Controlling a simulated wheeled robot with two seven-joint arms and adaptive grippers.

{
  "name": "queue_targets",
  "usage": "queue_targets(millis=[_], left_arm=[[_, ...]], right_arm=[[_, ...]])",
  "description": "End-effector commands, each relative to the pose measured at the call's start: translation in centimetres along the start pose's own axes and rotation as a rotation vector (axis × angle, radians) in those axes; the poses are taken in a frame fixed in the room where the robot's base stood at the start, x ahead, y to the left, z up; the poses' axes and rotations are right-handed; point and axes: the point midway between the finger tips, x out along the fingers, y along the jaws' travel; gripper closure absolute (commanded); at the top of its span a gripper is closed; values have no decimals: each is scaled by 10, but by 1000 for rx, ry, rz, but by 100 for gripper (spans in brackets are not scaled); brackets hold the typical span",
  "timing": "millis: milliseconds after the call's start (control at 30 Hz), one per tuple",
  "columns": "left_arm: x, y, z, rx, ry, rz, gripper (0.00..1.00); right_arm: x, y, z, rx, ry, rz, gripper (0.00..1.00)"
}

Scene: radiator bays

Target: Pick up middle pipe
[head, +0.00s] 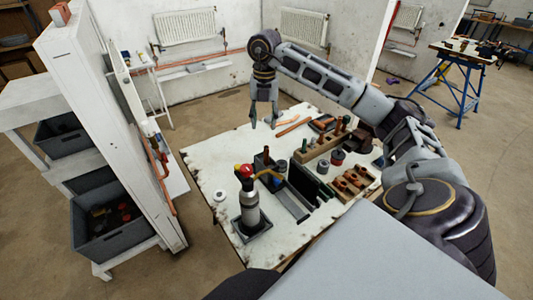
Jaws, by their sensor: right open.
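Two copper pipes show on the worn white table (215,160), near its far edge: a short one (288,120) and a longer one (294,127) lying slantwise in front of it. I cannot tell which of them is the middle pipe, or whether another lies hidden behind the gripper. My right gripper (263,122) points down over the far part of the table, just left of the pipes. Its fingers are apart with nothing between them. My left gripper is not in view.
A torch with a red knob (248,200) stands at the table's front left. Wooden tool holders (322,147) and a tray of copper fittings (352,183) fill the right side. A white panel (105,120) and shelf with grey bins (120,225) stand left. The table's left strip is mostly clear.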

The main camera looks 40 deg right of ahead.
Motion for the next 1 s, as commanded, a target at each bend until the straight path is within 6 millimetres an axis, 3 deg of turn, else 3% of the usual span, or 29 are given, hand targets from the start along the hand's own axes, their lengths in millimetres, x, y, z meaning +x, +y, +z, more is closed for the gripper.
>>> queue_targets(millis=[133,667,1000], left_arm=[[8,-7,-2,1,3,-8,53],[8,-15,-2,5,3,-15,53],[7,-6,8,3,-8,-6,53]], right_arm=[[5,-5,3,12,-7,-14,56],[8,-6,3,15,-8,-18,56],[41,-7,3,15,-6,-19,56]])
